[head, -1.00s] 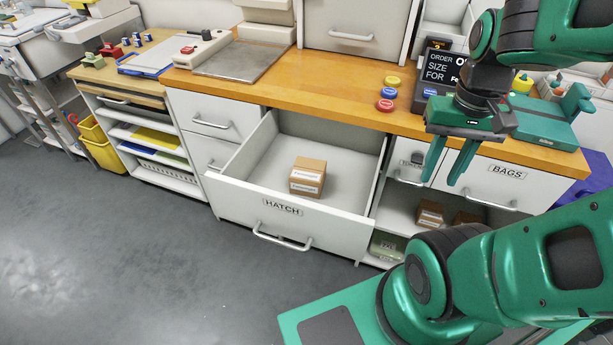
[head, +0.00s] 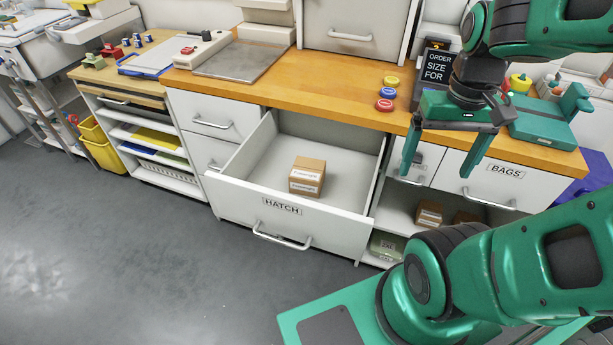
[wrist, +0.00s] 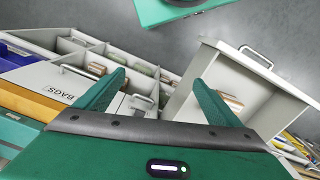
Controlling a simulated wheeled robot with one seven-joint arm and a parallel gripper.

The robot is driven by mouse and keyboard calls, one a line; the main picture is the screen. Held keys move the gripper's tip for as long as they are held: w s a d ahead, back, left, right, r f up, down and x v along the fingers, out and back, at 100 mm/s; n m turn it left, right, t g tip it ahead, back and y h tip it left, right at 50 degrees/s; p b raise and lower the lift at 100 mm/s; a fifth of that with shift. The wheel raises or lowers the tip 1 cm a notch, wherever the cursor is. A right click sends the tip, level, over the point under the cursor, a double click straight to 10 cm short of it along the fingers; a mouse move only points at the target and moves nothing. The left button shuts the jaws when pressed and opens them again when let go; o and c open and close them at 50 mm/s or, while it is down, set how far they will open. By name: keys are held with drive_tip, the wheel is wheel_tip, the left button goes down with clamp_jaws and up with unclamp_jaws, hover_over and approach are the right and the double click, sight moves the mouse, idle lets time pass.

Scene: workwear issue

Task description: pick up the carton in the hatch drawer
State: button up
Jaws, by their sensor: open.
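The carton (head: 307,176) is a small brown box with white labels, sitting inside the pulled-out hatch drawer (head: 290,207), near its front. The drawer is white, labelled HATCH, with a bar handle on its front. My gripper (head: 440,170) is open and empty, pointing down in front of the counter edge, to the right of the drawer and above its level. In the wrist view, my gripper's fingers (wrist: 160,95) are spread wide, with the drawer (wrist: 255,95) to the right. One finger partly hides the drawer's inside, where a bit of the carton (wrist: 233,103) shows.
The wooden counter (head: 310,95) carries red and yellow round items (head: 387,92) and a dark order screen (head: 437,66). A BAGS drawer (head: 490,180) is shut at the right. Open shelves below hold other brown boxes (head: 430,213). The grey floor before the drawer is clear.

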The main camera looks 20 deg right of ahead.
drive_tip(key=w+a+f+n, duration=0.1)
drive_tip(key=w+a+n, duration=0.1)
drive_tip(key=w+n, duration=0.35)
drive_tip(key=w+a+f+n, duration=0.1)
drive_tip(key=w+a+n, duration=0.15)
drive_tip(key=w, duration=0.55)
drive_tip(key=n, duration=0.8)
approach(308, 168)
wheel_tip(308, 168, down, 11)
drive_tip(key=shift+d+r, duration=0.1)
drive_tip(key=shift+r, duration=0.1)
drive_tip(key=shift+w, duration=0.1)
drive_tip(key=c, duration=1.3)
